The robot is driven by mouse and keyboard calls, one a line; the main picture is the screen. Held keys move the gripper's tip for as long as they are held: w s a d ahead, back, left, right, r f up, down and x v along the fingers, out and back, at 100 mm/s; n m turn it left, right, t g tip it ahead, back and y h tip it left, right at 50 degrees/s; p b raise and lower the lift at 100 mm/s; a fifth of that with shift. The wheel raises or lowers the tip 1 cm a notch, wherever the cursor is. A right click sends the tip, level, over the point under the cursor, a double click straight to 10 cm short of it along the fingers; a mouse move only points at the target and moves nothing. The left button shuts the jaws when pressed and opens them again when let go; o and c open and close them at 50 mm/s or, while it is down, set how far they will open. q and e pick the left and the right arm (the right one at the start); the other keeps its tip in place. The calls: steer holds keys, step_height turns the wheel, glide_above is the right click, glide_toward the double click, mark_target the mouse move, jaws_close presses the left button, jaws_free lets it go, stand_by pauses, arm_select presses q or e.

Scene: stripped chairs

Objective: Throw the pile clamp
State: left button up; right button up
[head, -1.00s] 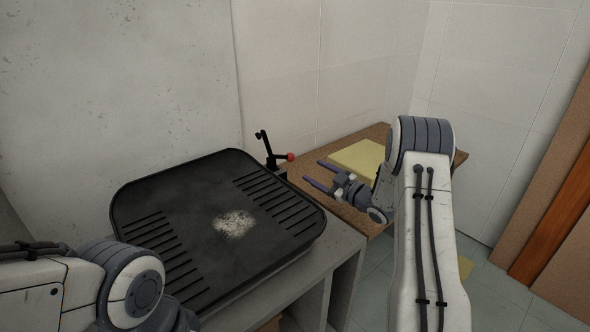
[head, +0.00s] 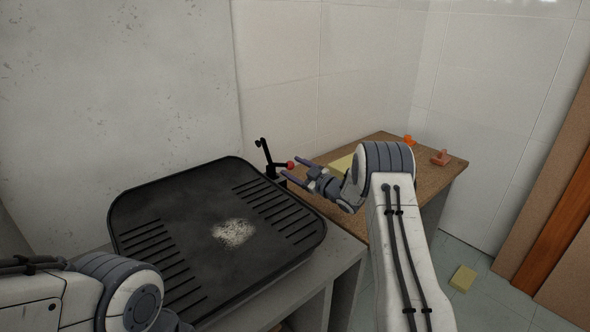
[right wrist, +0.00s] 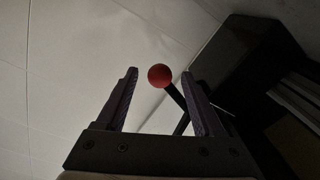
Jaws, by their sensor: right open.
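The pile clamp (head: 267,160) is a black toggle with an upright arm and a red ball on its lever. It stands at the back right corner of the black tray. In the right wrist view my right gripper (right wrist: 163,90) shows both fingers apart. My left arm shows at the lower left, but its gripper is out of view.
The black ribbed tray (head: 190,205) with a pale worn patch sits on a grey bench. A wooden table (head: 425,180) behind my right arm bears a yellow block (head: 340,164) and orange pieces (head: 441,157). A yellow sponge-like block (head: 463,278) lies on the floor.

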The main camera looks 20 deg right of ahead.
jaws_close()
stand_by(1.3)
